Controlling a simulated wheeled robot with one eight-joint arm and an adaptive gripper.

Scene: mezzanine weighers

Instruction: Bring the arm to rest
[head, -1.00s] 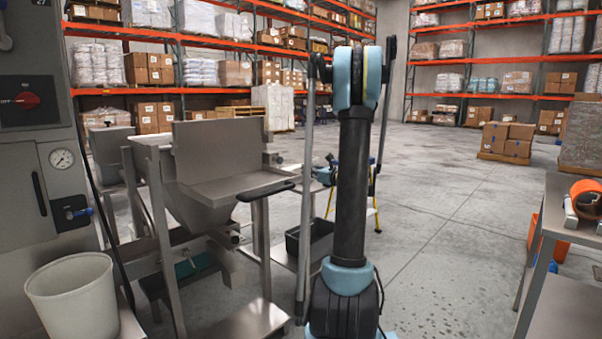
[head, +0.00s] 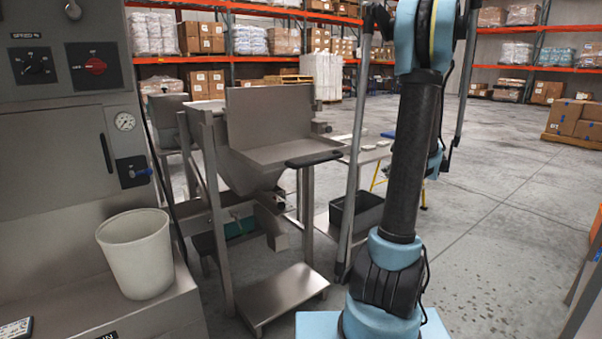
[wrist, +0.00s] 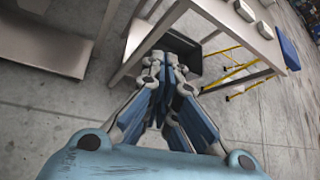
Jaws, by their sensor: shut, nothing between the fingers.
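My arm (head: 408,150) stands upright in the right half of the head view, leaning slightly right toward its top. My gripper (wrist: 166,68) shows in the middle of the wrist view, its blue and grey fingers shut with nothing held. In the head view the gripper is mostly hidden behind the arm. In the wrist view it hangs over the concrete floor, in front of a black bin (wrist: 188,50) and a steel table (wrist: 225,22); I cannot tell the exact gap.
A steel hopper (head: 270,130) stands left of my arm, with a low steel step (head: 283,296) below. A white bucket (head: 138,255) sits by the grey control cabinet (head: 60,150) at left. A yellow-legged stand (wrist: 240,78) is beyond the bin. Floor at right is open.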

